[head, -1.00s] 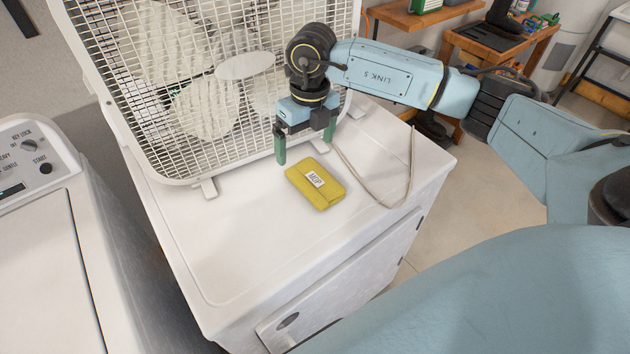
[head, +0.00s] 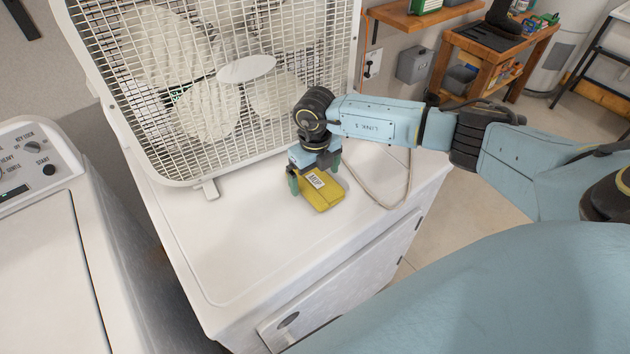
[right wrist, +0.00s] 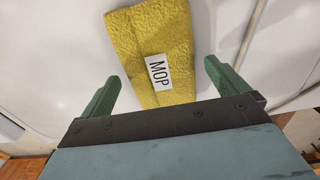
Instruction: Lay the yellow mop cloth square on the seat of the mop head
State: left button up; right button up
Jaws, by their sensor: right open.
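The yellow mop cloth (head: 322,193), folded and with a white "MOP" label, lies on the white dryer top in front of the fan. My right gripper (head: 314,180) is low over the cloth's back part, one green finger on either side of it. In the right wrist view the cloth (right wrist: 157,50) lies between the open fingers of the gripper (right wrist: 160,83), with a gap on both sides. My left gripper is not in view. No mop head shows in these frames.
A white box fan (head: 245,70) stands at the back of the dryer top (head: 230,240). A pale cord (head: 385,195) loops on the dryer to the right of the cloth. A washing machine (head: 50,250) stands at the left. The dryer's front left area is clear.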

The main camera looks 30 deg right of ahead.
jog(key=shift+f, duration=0.55)
jog(key=shift+r, duration=0.1)
jog(key=c, duration=1.1)
